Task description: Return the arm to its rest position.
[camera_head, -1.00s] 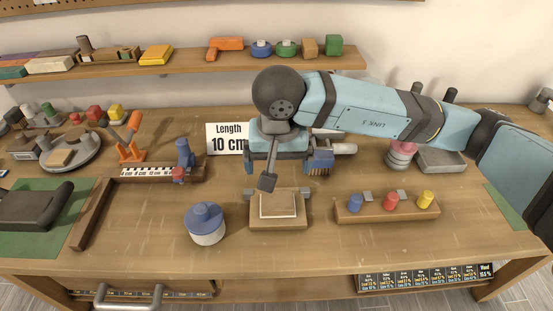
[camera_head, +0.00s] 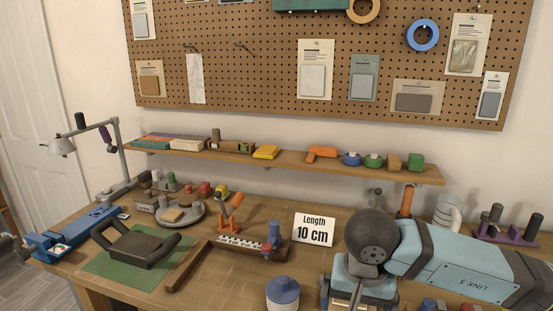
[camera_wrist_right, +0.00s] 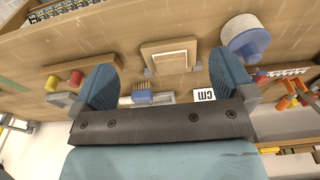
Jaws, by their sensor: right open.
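My right arm comes in from the right in the head view, with its blue gripper (camera_head: 360,292) low in the picture, pointing down over the workbench, partly cut off by the lower edge. In the right wrist view my right gripper (camera_wrist_right: 163,65) has its two blue fingers wide apart with nothing held. Between and beyond the fingers is a wooden block with a pale square top (camera_wrist_right: 169,62), apart from them on the bench. My left gripper is in neither current view.
The workbench (camera_head: 215,285) holds a "Length 10 cm" card (camera_head: 314,230), a blue-lidded round container (camera_head: 283,292), a ruler fixture (camera_head: 250,246), an orange stand (camera_head: 231,212) and a dark handled tool (camera_head: 135,245) on a green mat. A shelf (camera_head: 290,163) and pegboard (camera_head: 270,60) are behind.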

